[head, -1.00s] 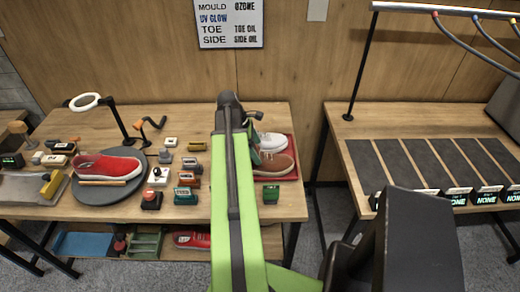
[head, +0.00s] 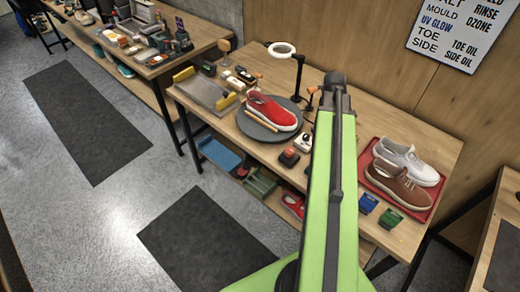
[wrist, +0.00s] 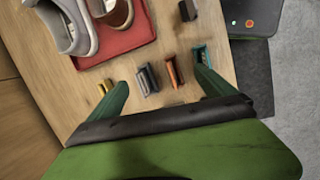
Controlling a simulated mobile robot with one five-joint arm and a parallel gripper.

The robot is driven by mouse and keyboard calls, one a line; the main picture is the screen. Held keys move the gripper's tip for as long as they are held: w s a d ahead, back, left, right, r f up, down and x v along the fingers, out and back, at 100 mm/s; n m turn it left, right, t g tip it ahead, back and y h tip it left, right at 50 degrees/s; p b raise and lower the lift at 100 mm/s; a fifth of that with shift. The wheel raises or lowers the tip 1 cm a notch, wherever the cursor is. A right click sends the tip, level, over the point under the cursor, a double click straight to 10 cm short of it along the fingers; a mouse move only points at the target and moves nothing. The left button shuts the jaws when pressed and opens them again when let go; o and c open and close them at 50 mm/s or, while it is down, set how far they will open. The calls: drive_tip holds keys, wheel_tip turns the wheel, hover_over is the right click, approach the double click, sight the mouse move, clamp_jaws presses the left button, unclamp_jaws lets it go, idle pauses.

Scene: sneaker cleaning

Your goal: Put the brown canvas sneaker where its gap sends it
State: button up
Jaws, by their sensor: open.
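The brown canvas sneaker (head: 398,187) lies in a red tray (head: 430,217) at the right end of the middle table, beside a white sneaker (head: 408,158). In the wrist view, part of the brown sneaker (wrist: 118,14) shows at the top, in the tray with the pale sneaker (wrist: 70,25). My gripper (wrist: 160,88) is open and empty, its two green fingers spread over the table below the tray in that view. The head view hides the gripper behind my green arm. The gap is not readable here.
A red sneaker (head: 271,112) sits on a dark round turntable (head: 250,131). A ring lamp (head: 282,49) stands behind it. Small blocks (wrist: 148,78) lie between my fingers. A wall sign (head: 460,38) lists words. Dark mats (head: 205,245) lie on the open floor.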

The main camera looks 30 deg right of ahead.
drive_tip(key=w+a+f+m+b, duration=0.1)
drive_tip(key=w+a, duration=0.3)
drive_tip(key=a, duration=0.9)
drive_tip(key=w+a+f+m+t+y+b, duration=0.1)
drive_tip(key=w+a, duration=0.3)
drive_tip(key=a, duration=1)
drive_tip(key=w+a+f+t+y+b, duration=0.1)
drive_tip(key=w+a, duration=0.2)
drive_tip(key=a, duration=1)
drive_tip(key=shift+w+a+f+m, duration=0.15)
drive_tip(key=shift+w+f+m, duration=0.15)
drive_tip(key=shift+w+m, duration=0.1)
